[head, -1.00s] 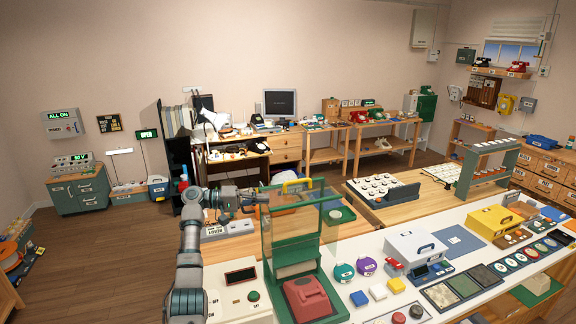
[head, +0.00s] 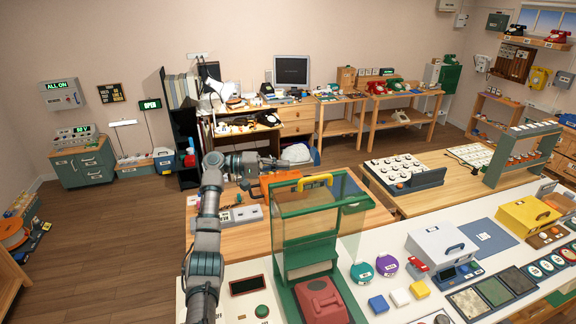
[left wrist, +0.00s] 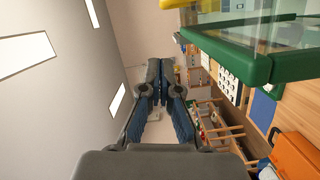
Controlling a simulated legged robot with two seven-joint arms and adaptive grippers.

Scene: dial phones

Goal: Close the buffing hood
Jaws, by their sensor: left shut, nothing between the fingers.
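The buffing hood (head: 276,228) is a clear cover with a green frame and a yellow handle (head: 316,181) on its top edge. It stands raised above its green base, with the red machine (head: 319,299) uncovered in front. In the left wrist view the hood's green edge (left wrist: 232,62) is at the upper right, with part of the yellow handle (left wrist: 178,3) at the top. My left gripper (head: 284,164) is shut and empty, up and left of the handle and apart from it. Its fingers (left wrist: 165,70) also show in the left wrist view. My right gripper is out of view.
An orange case (head: 268,186) is on the wooden table behind the hood. A white box (head: 440,244), round teal and purple items, and small coloured blocks stand right of the hood. A panel with a green button (head: 262,311) is to its left.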

